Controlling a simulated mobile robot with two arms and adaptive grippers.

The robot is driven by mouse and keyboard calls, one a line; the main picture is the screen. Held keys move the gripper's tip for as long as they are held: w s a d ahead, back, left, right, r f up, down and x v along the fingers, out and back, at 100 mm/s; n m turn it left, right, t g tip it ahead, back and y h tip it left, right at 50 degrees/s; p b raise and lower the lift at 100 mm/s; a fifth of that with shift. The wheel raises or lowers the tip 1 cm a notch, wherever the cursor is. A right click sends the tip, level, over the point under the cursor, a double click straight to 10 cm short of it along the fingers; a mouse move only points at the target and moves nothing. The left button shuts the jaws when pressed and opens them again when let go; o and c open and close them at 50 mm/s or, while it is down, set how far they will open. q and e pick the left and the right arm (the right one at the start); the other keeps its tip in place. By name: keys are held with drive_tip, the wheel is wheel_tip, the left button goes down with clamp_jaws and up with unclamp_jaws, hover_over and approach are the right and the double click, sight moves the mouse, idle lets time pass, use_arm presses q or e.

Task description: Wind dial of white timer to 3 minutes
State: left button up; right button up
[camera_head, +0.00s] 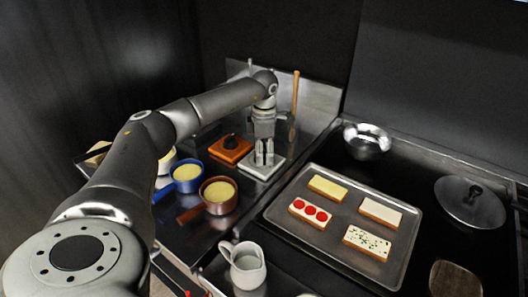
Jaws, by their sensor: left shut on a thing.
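The white timer (251,167) is a flat pale square on the counter near the back wall. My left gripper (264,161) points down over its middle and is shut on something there. The fingers cover the dial, so I cannot read its marks or setting. An orange timer (230,149) with a dark knob lies just left of the white one. My right gripper is not in view.
Blue (187,173) and copper (218,190) pans stand left of the white timer. A metal tray (327,243) with several topped slices lies to the right. A white jug (246,263) stands in front. A metal bowl (367,139) and a lid (470,202) are farther right.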

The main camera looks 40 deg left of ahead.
sight(264, 151)
use_arm(q)
drive_tip(key=shift+m, duration=0.3)
drive_tip(key=o, duration=1)
drive_tip(key=shift+r, duration=0.1)
wheel_tip(264, 151, up, 12)
